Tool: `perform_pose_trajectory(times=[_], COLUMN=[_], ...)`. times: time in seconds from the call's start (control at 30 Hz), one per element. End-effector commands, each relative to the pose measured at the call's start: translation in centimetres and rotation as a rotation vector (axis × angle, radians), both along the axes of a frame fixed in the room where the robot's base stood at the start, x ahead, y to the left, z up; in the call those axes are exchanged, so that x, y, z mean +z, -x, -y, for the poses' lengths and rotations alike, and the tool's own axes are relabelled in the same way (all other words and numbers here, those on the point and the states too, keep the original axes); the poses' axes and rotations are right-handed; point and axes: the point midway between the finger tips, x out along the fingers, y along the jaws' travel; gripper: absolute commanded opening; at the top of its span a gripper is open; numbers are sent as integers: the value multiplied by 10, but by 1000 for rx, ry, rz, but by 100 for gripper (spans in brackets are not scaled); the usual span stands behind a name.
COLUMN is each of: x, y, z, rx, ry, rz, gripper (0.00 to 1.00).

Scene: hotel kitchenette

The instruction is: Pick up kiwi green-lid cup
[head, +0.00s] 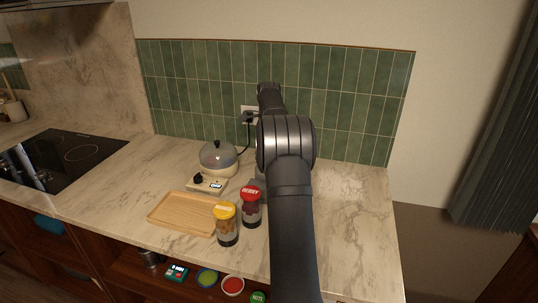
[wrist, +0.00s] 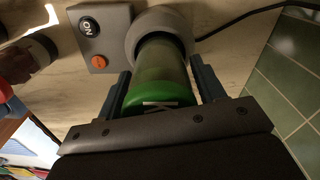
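In the head view my arm hides the cup and my gripper; a bit of grey beside the arm may be the base (head: 258,186).
A red-lid BERRY jar (head: 251,208) and a yellow-lid jar (head: 227,225) stand left of my arm, near a wooden tray (head: 170,214). A domed cooker (head: 218,158) stands behind, its cord running to the wall socket (head: 249,116). The counter right of my arm is clear.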

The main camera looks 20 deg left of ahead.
Motion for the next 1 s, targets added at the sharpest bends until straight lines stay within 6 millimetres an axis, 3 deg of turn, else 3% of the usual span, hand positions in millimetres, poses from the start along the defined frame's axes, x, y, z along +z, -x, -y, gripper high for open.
perform_pose_trajectory(times=[0.03,0.2,0.27,0.57,0.8,1.0], x=[0,0,1,7,42,69], y=[0,0,0,0,-1,9], z=[0,0,0,0,0,44], rx=[0,0,0,0,0,-5], ry=[0,0,0,-1,-1,0], rz=[0,0,1,2,5,2], gripper=[52,19,14,14,14,14])
